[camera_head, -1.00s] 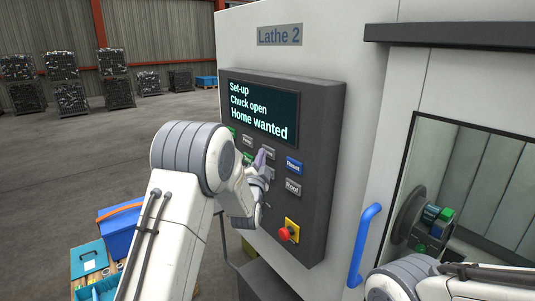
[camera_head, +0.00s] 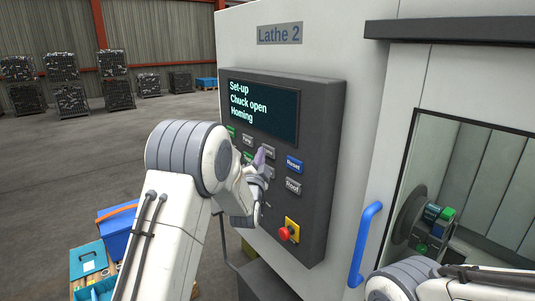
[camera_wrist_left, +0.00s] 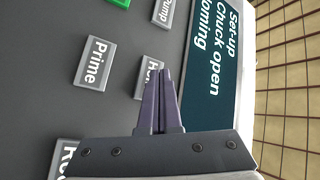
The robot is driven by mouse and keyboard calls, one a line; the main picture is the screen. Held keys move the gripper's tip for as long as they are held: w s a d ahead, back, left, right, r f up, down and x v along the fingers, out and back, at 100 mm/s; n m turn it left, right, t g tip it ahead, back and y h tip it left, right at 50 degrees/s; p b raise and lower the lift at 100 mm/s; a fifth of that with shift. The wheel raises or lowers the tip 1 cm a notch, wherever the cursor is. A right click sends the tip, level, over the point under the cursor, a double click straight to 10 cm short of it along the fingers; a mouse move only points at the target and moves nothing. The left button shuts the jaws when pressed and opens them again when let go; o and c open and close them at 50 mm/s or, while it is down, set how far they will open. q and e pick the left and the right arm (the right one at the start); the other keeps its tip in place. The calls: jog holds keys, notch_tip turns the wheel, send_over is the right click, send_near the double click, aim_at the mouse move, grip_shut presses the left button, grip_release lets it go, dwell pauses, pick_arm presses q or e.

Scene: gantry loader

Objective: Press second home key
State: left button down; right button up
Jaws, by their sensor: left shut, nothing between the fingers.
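The control panel (camera_head: 323,150) of Lathe 2 has a dark display (camera_head: 262,111) reading "Set-up, Chuck open, Homing". The grey Home key (camera_head: 268,152) is in the upper key rows; in the left wrist view its label (camera_wrist_left: 149,77) is cut off after "Ho" by my fingers. My right gripper is out of view.
A blue Reset key (camera_head: 294,166) and a grey Hood key (camera_head: 293,187) are to the right. The Prime key (camera_wrist_left: 95,63) is beside Home. A red emergency stop (camera_head: 289,232) sits lower on the panel. A blue door handle (camera_head: 364,245) stands out at right.

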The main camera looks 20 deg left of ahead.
pick_arm(q)
jog(key=shift+s+a, duration=0.25)
jog(key=shift+s, duration=0.05)
jog(key=shift+s+a+b, duration=0.65)
jog(key=shift+s+a, duration=0.15)
jog(key=shift+s, duration=0.2)
jog(key=shift+s+a+b, duration=0.65)
jog(key=shift+s+a, duration=0.1)
jog(key=shift+s, duration=0.25)
